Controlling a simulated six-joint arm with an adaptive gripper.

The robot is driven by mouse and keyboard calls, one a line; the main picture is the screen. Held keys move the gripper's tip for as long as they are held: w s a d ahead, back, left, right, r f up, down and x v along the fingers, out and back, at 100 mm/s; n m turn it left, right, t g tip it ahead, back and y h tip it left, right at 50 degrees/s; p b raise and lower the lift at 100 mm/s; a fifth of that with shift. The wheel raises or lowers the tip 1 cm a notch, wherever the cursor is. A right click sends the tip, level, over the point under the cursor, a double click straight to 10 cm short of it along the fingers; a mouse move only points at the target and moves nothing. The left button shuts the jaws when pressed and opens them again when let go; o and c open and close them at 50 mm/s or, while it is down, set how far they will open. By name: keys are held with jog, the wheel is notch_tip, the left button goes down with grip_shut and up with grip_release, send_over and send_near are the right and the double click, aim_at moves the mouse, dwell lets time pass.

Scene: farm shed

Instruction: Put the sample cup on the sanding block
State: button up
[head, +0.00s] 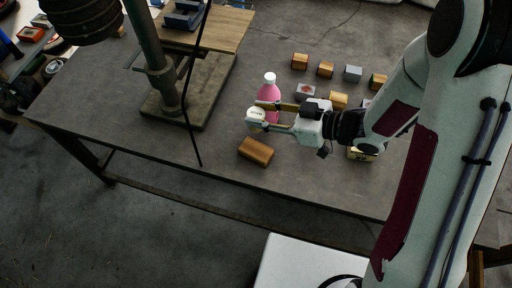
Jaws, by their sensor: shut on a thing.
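The sample cup (256,116) is small and white with a dark mark on its side. My gripper (263,116) is shut on it and holds it out to the left of my arm. The block that looks like the sanding block (256,151) is brown with a rounded top and lies near the table's front edge. The cup is farther back than this block in the picture and apart from it. How high the cup is above the table I cannot tell. The fingers hide part of the cup.
A pink bottle (270,88) with a white cap stands close behind my gripper. Several small cubes (326,70) stand at the right back. A drill-press-like stand (158,75) is at the left, with a thin dark cable (190,90) beside it. The table left of the block is clear.

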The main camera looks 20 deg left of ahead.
jog(key=shift+f, duration=1.1)
jog(key=shift+f, duration=0.2)
send_over(261, 151)
jog(key=shift+f, duration=2.7)
jog(key=shift+f, duration=0.15)
jog(key=shift+f, duration=1.95)
jog(key=shift+f, duration=0.15)
jog(key=o, duration=1.1)
